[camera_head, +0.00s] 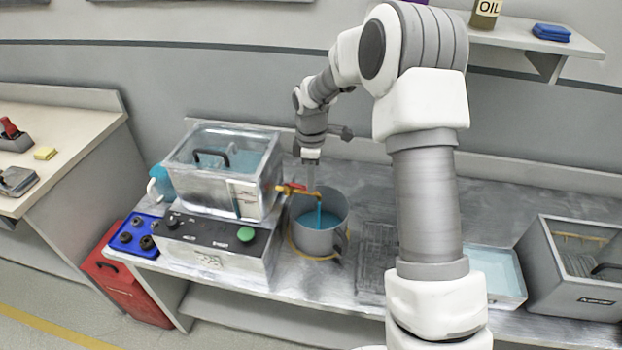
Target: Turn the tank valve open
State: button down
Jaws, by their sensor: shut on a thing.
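The metal tank (208,188) holds blue liquid and stands on a grey control box at the left of the bench. The tank valve (290,188), brass with some red, sticks out from the tank's right side. My gripper (311,184) points down and is shut on the valve's handle; its fingertips are small and partly hard to make out. A blue stream (319,212) runs down from the valve's spout into a grey pot (320,238), which has blue liquid in it. The handle's exact angle is too small to tell.
The control box (205,248) has a green button (246,234). A blue tray (137,235) with dark round parts lies left of it. A clear tray (495,275) and a grey open bin (570,275) stand right of my arm. A shelf (540,42) hangs above.

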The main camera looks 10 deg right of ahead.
jog(key=c, duration=1)
grip_release()
notch_tip(320, 180, up, 18)
jog(key=shift+f+p, duration=0.25)
jog(key=shift+p, duration=0.15)
jog(key=shift+r, duration=0.1)
jog(key=s+d+r+m+t, duration=0.1)
jog(key=s+r+m, duration=0.3)
jog(key=s, duration=0.3)
jog(key=s+r+m+t, duration=0.25)
jog(key=s+r, duration=0.25)
jog(key=s, duration=0.3)
jog(key=s+f+m, duration=0.1)
jog(key=s+m, duration=0.2)
jog(key=s, duration=0.2)
jog(key=s+d+f+m+t, duration=0.1)
jog(key=s+m, duration=0.2)
jog(key=s, duration=0.2)
jog(key=s+f+m+t, duration=0.1)
jog(key=s+m, duration=0.2)
jog(key=s, duration=0.2)
jog(key=shift+s+d+f, duration=0.2)
jog(key=shift+d, duration=0.1)
